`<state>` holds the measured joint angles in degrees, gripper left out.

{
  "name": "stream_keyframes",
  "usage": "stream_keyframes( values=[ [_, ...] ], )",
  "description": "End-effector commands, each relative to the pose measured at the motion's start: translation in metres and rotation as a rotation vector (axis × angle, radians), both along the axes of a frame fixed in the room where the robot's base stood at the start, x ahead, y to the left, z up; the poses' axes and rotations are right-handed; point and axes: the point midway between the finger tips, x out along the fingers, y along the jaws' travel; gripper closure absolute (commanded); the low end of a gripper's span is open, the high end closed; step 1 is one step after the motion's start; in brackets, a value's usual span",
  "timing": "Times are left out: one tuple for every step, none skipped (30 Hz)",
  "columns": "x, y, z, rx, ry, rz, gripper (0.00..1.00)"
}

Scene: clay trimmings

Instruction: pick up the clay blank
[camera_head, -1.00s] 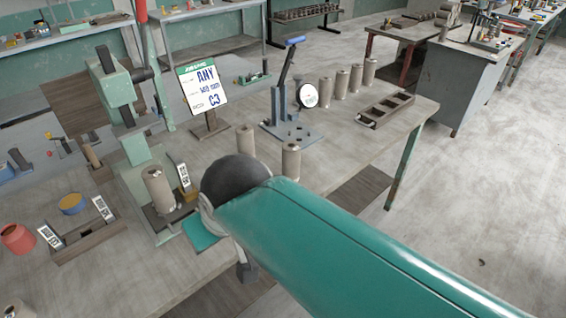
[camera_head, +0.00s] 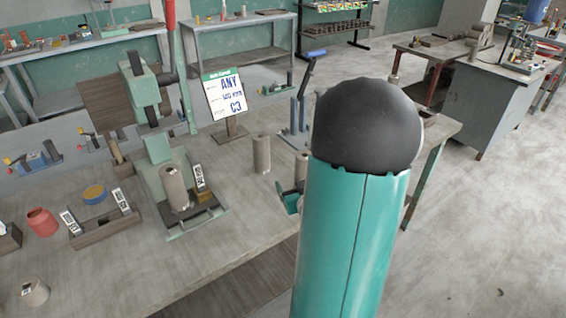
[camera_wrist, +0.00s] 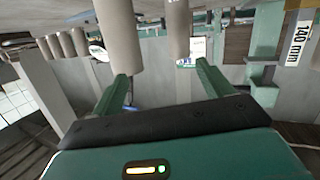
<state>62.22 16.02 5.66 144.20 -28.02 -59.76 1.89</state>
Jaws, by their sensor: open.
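Several brown-grey clay cylinders, the likely blanks, are in view. In the head view one clay blank (camera_head: 262,153) stands upright on the bench, and another (camera_head: 301,168) stands right of it, partly hidden by my arm. A third clay cylinder (camera_head: 174,188) stands on the green press. In the wrist view, which looks upside down, two clay cylinders (camera_wrist: 118,40) and (camera_wrist: 177,32) show beyond my gripper (camera_wrist: 163,88). Its green fingers are spread, with nothing visible between them. In the head view my arm hides most of the gripper.
A sign (camera_head: 226,97) reading "ANY" and "C3" stands behind the blanks. The green press (camera_head: 158,148) is left of them, with a red pot (camera_head: 42,222) and a wooden holder (camera_head: 105,232) further left. A lever tool (camera_head: 299,118) is partly behind my arm.

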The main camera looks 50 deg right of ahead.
Motion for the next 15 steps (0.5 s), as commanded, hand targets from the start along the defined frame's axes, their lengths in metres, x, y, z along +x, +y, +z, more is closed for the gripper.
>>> stream_keyframes(
  values=[
    [-0.018, -0.013, -0.011, 0.005, -0.048, -0.026, 0.21],
    [-0.025, -0.017, -0.013, 0.001, -0.079, -0.036, 0.21],
    [-0.034, -0.022, -0.016, -0.004, -0.116, -0.045, 0.21],
    [-0.04, -0.025, -0.017, -0.008, -0.142, -0.052, 0.21],
    [-0.046, -0.028, -0.018, -0.011, -0.164, -0.059, 0.21],
    [-0.051, -0.03, -0.019, -0.014, -0.187, -0.064, 0.21],
    [-0.054, -0.031, -0.019, -0.018, -0.202, -0.067, 0.21],
    [-0.056, -0.032, -0.019, -0.02, -0.214, -0.069, 0.21],
    [-0.057, -0.034, -0.019, -0.022, -0.224, -0.072, 0.21],
    [-0.056, -0.035, -0.019, -0.023, -0.227, -0.072, 0.21],
    [-0.054, -0.037, -0.019, -0.024, -0.231, -0.071, 0.21],
    [-0.05, -0.04, -0.018, -0.026, -0.232, -0.07, 0.21],
    [-0.045, -0.043, -0.018, -0.027, -0.232, -0.07, 0.21],
    [-0.041, -0.046, -0.018, -0.027, -0.232, -0.07, 0.21],
    [-0.034, -0.05, -0.018, -0.026, -0.233, -0.069, 0.21]
  ],
)
